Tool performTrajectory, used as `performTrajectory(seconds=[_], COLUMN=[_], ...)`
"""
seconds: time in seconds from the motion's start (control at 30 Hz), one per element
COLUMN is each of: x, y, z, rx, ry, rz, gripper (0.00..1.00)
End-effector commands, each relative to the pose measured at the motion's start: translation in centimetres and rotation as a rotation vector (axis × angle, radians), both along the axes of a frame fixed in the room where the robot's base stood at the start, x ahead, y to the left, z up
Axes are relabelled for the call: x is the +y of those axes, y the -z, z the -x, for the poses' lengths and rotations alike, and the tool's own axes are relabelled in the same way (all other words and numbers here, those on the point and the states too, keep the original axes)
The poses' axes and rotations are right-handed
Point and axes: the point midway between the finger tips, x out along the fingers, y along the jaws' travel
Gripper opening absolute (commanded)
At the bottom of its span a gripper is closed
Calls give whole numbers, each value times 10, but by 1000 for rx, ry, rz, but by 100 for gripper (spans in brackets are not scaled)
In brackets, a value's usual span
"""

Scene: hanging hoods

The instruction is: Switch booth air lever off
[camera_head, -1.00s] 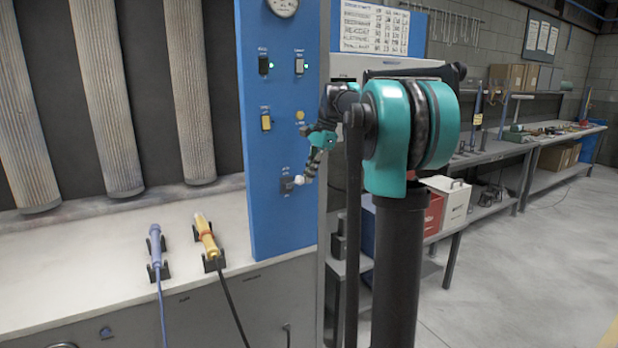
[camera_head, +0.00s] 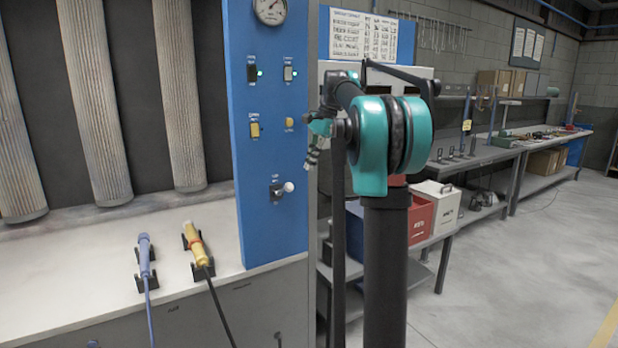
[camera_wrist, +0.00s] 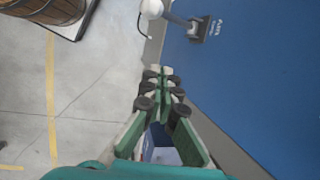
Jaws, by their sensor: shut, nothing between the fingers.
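The booth air lever (camera_head: 288,187) is a short grey arm with a white ball knob on a dark plate, low on the blue panel (camera_head: 262,222). The arm points right and slightly up in the head view. In the wrist view the lever (camera_wrist: 172,17) and its labelled plate (camera_wrist: 198,30) show at the top. My gripper (camera_head: 311,159) is beside the panel's right edge, above and right of the knob, apart from it. In the wrist view my gripper (camera_wrist: 160,74) has its fingers together and holds nothing.
Two cabled tools rest on the bench (camera_head: 110,270) at left. A shelf with a red box (camera_head: 421,218) stands right, beside open floor.

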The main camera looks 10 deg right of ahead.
Motion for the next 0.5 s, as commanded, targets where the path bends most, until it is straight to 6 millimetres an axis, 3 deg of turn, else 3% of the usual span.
performTrajectory(seconds=[0.2,0.5], x=[-3,-3], y=[-16,-18], z=[-7,-8], rx=[0,0], ry=[0,0], rz=[0,0], gripper=[0,0])
